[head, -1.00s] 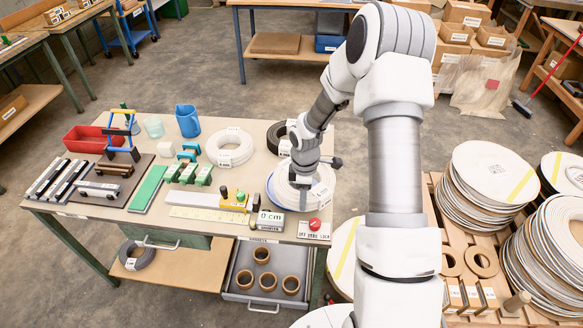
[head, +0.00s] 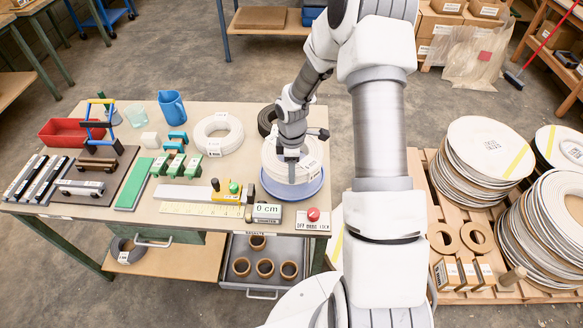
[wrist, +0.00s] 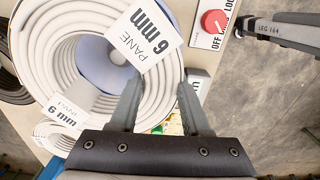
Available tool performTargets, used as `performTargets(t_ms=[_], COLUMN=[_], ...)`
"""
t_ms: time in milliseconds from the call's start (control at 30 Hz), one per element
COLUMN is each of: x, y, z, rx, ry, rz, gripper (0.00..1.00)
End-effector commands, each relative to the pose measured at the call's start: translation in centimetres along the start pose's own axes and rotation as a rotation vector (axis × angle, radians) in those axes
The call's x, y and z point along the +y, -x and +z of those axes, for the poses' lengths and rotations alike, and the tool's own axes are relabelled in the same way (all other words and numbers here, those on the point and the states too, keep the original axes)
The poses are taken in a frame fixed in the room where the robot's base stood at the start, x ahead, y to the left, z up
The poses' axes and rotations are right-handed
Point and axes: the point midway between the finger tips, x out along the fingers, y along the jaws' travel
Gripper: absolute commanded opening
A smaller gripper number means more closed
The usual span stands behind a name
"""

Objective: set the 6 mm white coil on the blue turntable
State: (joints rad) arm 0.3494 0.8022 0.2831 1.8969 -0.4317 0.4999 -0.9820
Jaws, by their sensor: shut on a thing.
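The white coil (head: 272,158) is at the right end of the bench, over the blue turntable (head: 294,193). In the wrist view the coil (wrist: 40,45) carries a "6 mm PANE" tag. My gripper (head: 290,160) is shut on the coil's ring. In the wrist view one finger of my gripper (wrist: 160,88) is in the coil's hole and the other is outside its rim. The turntable's blue face (wrist: 98,62) shows through the hole. The front of the turntable shows below the coil; whether the coil touches it I cannot tell.
A second white coil (head: 203,134) lies left of the turntable, and a black coil (head: 266,117) behind it. A red button (head: 313,214) and a "0 cm" display block (head: 267,212) stand in front. Stacked discs (head: 480,160) are on a pallet to the right.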

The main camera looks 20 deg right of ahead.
Motion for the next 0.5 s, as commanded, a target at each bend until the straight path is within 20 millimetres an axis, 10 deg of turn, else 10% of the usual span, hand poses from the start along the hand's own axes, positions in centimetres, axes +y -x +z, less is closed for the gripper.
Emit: performTargets(t_ms=[500], x=[0.1], y=[-4.5], z=[0.0], rx=[0.0], ry=[0.0], rz=[0.004], gripper=[0.0])
